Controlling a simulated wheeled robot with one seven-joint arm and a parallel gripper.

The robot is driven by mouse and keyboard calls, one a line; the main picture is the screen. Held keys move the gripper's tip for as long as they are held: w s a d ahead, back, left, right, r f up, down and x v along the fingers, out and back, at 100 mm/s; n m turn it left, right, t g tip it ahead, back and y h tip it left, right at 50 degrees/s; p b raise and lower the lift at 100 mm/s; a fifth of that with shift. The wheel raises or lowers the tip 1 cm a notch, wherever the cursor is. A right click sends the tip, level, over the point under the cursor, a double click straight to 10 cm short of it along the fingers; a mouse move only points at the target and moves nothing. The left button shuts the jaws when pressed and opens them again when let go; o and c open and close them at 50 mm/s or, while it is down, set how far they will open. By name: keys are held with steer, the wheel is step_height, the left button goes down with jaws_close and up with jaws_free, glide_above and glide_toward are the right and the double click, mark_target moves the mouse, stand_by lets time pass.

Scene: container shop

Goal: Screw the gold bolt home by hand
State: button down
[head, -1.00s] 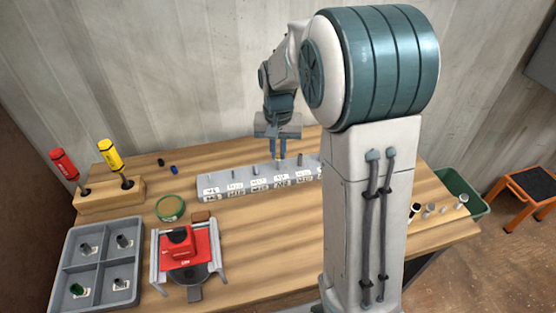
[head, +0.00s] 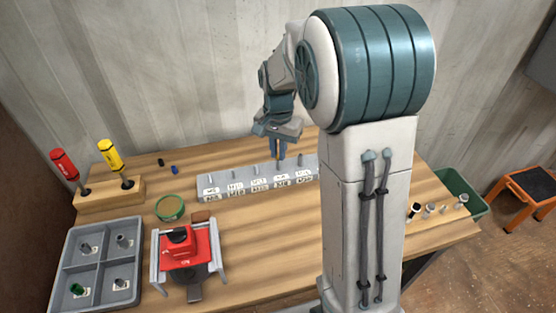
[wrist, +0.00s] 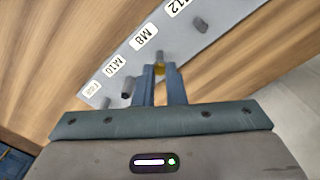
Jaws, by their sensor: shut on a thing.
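My gripper (head: 281,153) is over the grey strip (head: 234,182) on the bench, pointing down. In the wrist view its two blue fingers (wrist: 161,72) are shut on the gold bolt (wrist: 160,70), a small gold piece between the tips. The bolt is over the strip (wrist: 176,47), beside the label M8 (wrist: 143,38). A grey tip shows just beyond the fingers. The bolt's lower end is hidden, so I cannot tell how deep it sits.
The front middle of the bench is clear.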

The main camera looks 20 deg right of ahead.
steer(key=shift+m, duration=0.4)
steer(key=c, duration=1.4)
jaws_free()
steer(key=shift+r, duration=0.1)
steer(key=shift+r+p, duration=2.35)
steer(key=shift+r, duration=0.55)
